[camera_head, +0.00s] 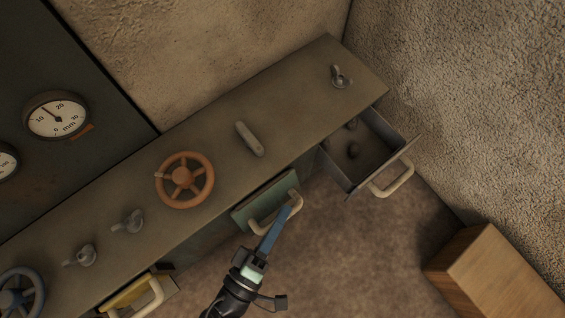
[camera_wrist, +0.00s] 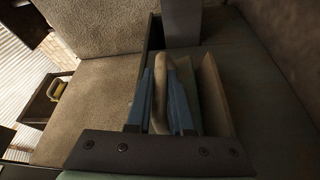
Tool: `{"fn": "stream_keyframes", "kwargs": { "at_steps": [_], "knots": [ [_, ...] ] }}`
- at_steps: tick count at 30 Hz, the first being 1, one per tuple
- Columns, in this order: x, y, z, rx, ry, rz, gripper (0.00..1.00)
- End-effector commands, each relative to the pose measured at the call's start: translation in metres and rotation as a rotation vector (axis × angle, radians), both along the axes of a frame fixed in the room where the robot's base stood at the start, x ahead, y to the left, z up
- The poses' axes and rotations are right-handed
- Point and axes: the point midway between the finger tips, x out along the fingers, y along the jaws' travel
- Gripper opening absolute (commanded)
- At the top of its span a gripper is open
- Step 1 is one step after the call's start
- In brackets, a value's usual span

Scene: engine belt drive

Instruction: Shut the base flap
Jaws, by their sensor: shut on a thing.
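The base flap looks to be the green panel (camera_head: 250,212) with a pale loop handle (camera_head: 262,224) on the cabinet front, below the bench top. It stands out at an angle from the front, partly open. My gripper (camera_head: 290,212) reaches up from below, with its blue fingers at the handle. In the wrist view my gripper (camera_wrist: 165,100) is shut on the pale handle (camera_wrist: 160,92), with a blue finger on either side. The fingers hide part of the handle, and the flap's lower edge and hinge are not clear.
An open drawer (camera_head: 367,150) with a pale handle sticks out at the right. A yellow drawer (camera_head: 137,295) stands out at the lower left. The bench top carries an orange handwheel (camera_head: 185,180) and several knobs. A wooden box (camera_head: 490,270) sits at the lower right.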

Motion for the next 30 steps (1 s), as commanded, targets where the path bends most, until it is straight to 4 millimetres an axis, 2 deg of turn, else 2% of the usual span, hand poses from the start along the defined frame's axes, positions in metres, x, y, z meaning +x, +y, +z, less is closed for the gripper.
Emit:
{"fn": "stream_keyframes", "kwargs": {
  "at_steps": [1, 13, 30],
  "knots": [
    [0.003, 0.005, -0.003, 0.023, -0.035, 0.010, 0.00],
    [0.011, 0.011, -0.015, 0.172, -0.236, 0.007, 0.00],
    [0.014, 0.013, -0.019, 0.216, -0.291, 0.007, 0.00]
  ]
}}
